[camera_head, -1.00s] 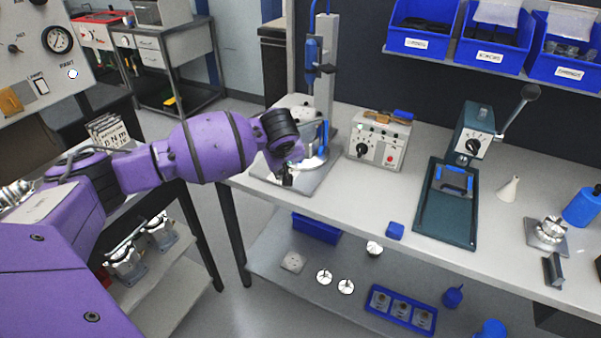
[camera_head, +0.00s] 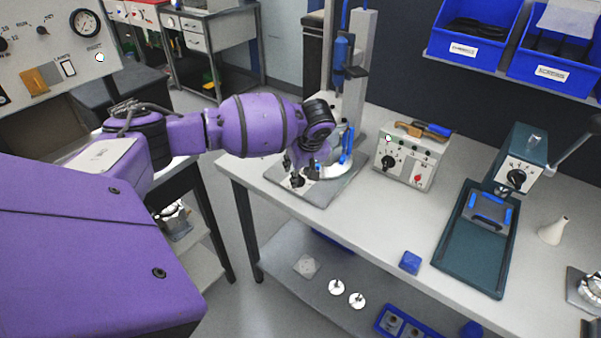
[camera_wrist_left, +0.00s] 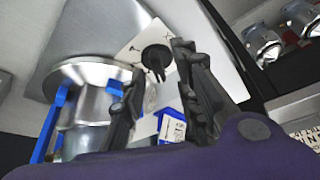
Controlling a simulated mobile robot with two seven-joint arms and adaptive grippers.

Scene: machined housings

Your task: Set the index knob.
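The index knob is a black knob (camera_wrist_left: 156,57) on a white marked plate (camera_wrist_left: 136,45), seen in the left wrist view. The plate lies on the grey base of a fixture with a round metal body (camera_wrist_left: 90,82). My left gripper (camera_wrist_left: 160,84) is open and empty, its two dark fingers spread with the knob showing between and just beyond their tips. I cannot tell whether they touch it. In the head view my left gripper (camera_head: 305,172) is low over the front-left part of the fixture's base plate (camera_head: 325,192), hiding much of the knob area. My right gripper is out of view.
A shelf below holds loose parts.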

